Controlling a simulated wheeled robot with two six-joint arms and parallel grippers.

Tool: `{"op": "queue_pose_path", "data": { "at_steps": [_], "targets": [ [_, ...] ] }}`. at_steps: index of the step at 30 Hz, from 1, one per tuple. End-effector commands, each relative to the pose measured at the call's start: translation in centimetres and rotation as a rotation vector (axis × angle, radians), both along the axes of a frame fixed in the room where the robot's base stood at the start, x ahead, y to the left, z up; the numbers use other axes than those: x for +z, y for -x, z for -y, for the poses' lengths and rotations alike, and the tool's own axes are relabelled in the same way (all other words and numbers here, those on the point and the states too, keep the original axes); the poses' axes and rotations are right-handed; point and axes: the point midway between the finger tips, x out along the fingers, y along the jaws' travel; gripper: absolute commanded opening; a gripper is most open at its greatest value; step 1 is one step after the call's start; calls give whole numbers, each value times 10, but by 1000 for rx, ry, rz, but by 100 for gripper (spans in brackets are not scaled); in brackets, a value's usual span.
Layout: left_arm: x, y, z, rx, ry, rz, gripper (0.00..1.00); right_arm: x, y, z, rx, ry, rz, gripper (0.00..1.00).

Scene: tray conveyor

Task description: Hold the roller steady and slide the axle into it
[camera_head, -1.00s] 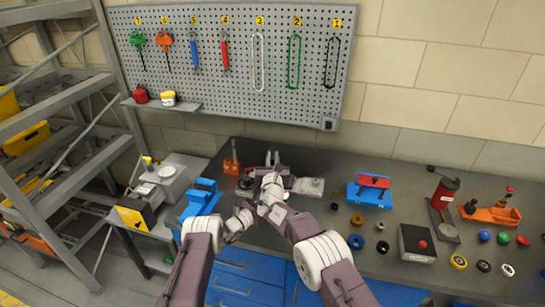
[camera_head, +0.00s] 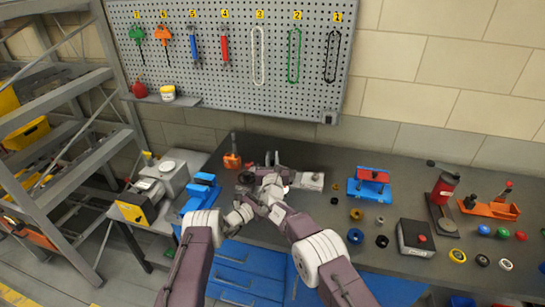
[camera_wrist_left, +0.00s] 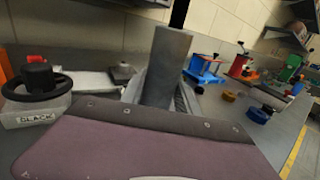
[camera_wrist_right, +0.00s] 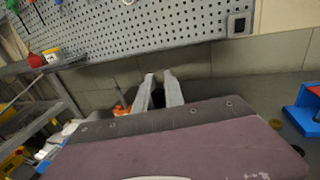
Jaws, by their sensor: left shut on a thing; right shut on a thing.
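My right gripper (camera_head: 272,160) is over the back left of the dark bench, its two pale fingers pointing away from me. They show close together in the right wrist view (camera_wrist_right: 158,88).
A box labelled BLACK (camera_wrist_left: 38,110), with a black ring, is close left of my left gripper. A pale plate (camera_head: 311,181) lies right of the grippers. A blue fixture (camera_head: 370,188), loose rings and an orange fixture (camera_head: 490,208) stand farther right. A pegboard (camera_head: 230,75) rises behind.

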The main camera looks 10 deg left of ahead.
Motion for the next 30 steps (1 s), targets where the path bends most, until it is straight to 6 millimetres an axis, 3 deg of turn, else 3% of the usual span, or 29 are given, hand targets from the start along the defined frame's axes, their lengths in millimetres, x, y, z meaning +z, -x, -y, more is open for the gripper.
{"op": "queue_pose_path", "data": {
  "at_steps": [30],
  "targets": [
    [0, 0, 0, 0, 0, 0, 0, -25, 0, 0, 0, 0, 2, 0]
  ]
}}
